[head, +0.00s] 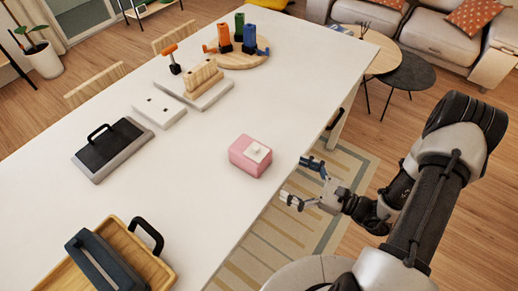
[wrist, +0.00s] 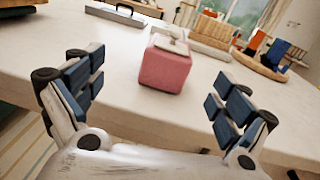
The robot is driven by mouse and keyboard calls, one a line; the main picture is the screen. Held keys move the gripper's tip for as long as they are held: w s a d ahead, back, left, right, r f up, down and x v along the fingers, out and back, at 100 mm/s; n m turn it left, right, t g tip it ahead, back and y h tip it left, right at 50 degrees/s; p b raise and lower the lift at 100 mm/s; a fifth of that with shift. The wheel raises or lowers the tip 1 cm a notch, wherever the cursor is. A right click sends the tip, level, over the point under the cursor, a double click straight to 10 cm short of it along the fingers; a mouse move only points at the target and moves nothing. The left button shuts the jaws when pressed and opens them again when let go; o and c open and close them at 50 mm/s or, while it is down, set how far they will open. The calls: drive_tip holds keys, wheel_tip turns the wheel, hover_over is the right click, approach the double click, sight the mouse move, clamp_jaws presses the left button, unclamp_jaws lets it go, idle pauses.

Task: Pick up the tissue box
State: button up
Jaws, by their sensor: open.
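The tissue box (head: 245,161) is pink with a white tissue on its top. It stands upright on the white table (head: 205,180) near the table's right edge. It also shows in the wrist view (wrist: 165,70), ahead of my gripper and between the lines of its fingers. My gripper (head: 298,181) is open and empty, just off the table edge to the right of the box and apart from it. In the wrist view its two blue-padded fingers (wrist: 160,88) are spread wide.
A wooden tray (head: 125,240) with a dark object lies at the lower left. A black-handled grey block (head: 110,150), a white plate (head: 159,111), a wooden rack (head: 205,80) and a round board (head: 238,60) with coloured pieces stand farther off. The table around the box is clear.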

sight(266, 161)
drive_tip(key=shift+m+t+h, duration=0.4)
drive_tip(key=shift+m+t, duration=0.4)
drive_tip(key=shift+m, duration=0.1)
drive_tip(key=x, duration=0.3)
drive_tip(key=f+b+x, duration=0.1)
drive_tip(key=x, duration=0.3)
drive_tip(key=w+f+x, duration=0.1)
drive_tip(key=x, duration=0.3)
drive_tip(key=shift+w+d+b, duration=0.1)
drive_tip(key=shift+d+b, duration=0.15)
drive_tip(key=shift+b, duration=0.1)
drive_tip(key=x, duration=0.2)
drive_tip(key=b+x, duration=0.1)
drive_tip(key=x, duration=0.1)
drive_tip(key=shift+a+r, duration=0.2)
drive_tip(key=shift+w+a, duration=0.2)
drive_tip(key=shift+a, duration=0.2)
drive_tip(key=shift+c, duration=0.4)
drive_tip(key=shift+r, duration=0.1)
drive_tip(key=c, duration=1.3)
